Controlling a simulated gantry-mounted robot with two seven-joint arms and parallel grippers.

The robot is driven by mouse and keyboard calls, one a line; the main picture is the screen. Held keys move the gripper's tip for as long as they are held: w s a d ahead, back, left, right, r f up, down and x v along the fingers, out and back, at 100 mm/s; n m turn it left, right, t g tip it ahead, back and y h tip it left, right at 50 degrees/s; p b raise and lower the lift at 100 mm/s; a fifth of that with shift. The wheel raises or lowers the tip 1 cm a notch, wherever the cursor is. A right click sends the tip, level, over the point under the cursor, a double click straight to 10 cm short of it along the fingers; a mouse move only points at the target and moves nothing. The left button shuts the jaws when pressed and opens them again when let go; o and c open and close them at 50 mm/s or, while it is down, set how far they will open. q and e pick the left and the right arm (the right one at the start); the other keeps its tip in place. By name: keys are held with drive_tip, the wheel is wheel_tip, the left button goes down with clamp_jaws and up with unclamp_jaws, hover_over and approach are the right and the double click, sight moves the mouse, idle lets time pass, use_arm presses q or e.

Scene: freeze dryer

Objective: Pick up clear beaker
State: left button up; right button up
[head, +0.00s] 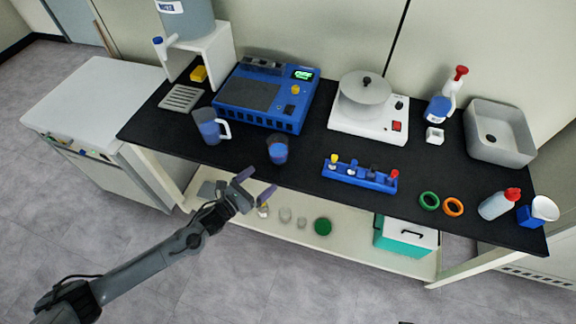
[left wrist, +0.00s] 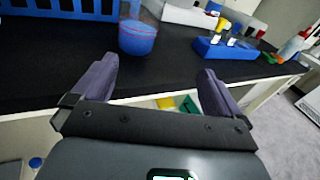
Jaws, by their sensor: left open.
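A clear beaker (head: 277,149) with blue contents stands upright near the front edge of the black bench top (head: 300,155). It also shows in the left wrist view (left wrist: 137,38), beyond the fingertips and a little left of centre. My left gripper (head: 257,183) is open and empty in front of the bench edge, short of the beaker and not touching it. Its two purple fingers are spread in the left wrist view (left wrist: 157,68). My right gripper is not in view.
A handled clear pitcher (head: 209,127) with blue contents stands left of the beaker. A blue machine (head: 262,97) is behind it. A blue rack (head: 360,176) stands to the right. A lower shelf (head: 350,240) holds small glassware and a green-white box (head: 404,237).

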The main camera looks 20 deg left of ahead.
use_arm(q)
drive_tip(key=m+b, duration=0.1)
drive_tip(key=b, duration=0.2)
approach(272, 154)
drive_tip(key=shift+w+d+f+t, duration=0.2)
drive_tip(key=shift+w+d+f, duration=0.1)
drive_tip(key=shift+w, duration=0.3)
drive_tip(key=shift+w+d+f+t, duration=0.2)
drive_tip(key=shift+w+d+f, duration=0.1)
drive_tip(key=shift+w, duration=0.35)
drive_tip(key=b+x, duration=0.1)
drive_tip(key=x, duration=0.3)
drive_tip(key=shift+w+d+r, duration=0.15)
drive_tip(key=shift+d, duration=0.05)
drive_tip(key=shift+b+x, duration=0.3)
drive_tip(key=shift+x, duration=0.7)
drive_tip(key=b+x, duration=0.1)
drive_tip(key=x, duration=0.3)
drive_tip(key=shift+w+a+r, duration=0.1)
drive_tip(key=shift+w+r, duration=0.05)
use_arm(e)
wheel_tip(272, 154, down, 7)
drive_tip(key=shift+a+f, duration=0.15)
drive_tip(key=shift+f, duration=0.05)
use_arm(q)
drive_tip(key=shift+c, duration=0.3)
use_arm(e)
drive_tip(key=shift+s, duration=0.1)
